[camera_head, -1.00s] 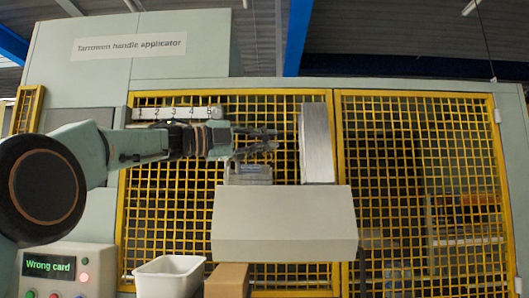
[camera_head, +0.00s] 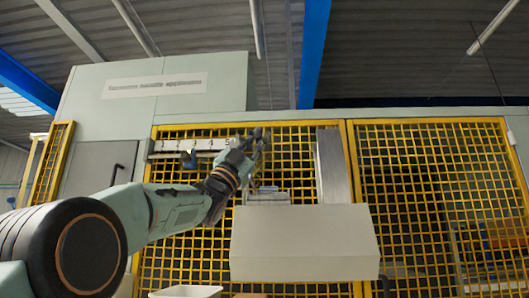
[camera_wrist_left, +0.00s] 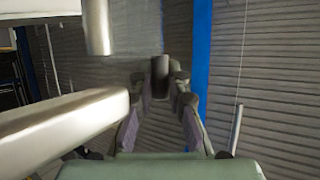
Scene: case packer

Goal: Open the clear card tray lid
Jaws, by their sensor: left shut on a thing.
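The card tray (camera_head: 267,197) is a small grey unit on the mesh front of the machine, above a pale sloped box. My left gripper (camera_head: 261,137) is above the tray, its fingers pointing up. In the left wrist view my left gripper (camera_wrist_left: 161,82) is shut on a small dark tab (camera_wrist_left: 160,74), which looks like the lid's handle. The clear lid itself is hard to make out, so its exact angle cannot be told. My right gripper is out of view.
A pale sloped box (camera_head: 305,243) juts out below the tray. A tall grey metal panel (camera_head: 333,165) stands right of it. A numbered strip (camera_head: 188,145) is behind my left arm. Yellow mesh doors (camera_head: 440,190) close off the machine. A white bin (camera_head: 186,292) shows at the bottom edge.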

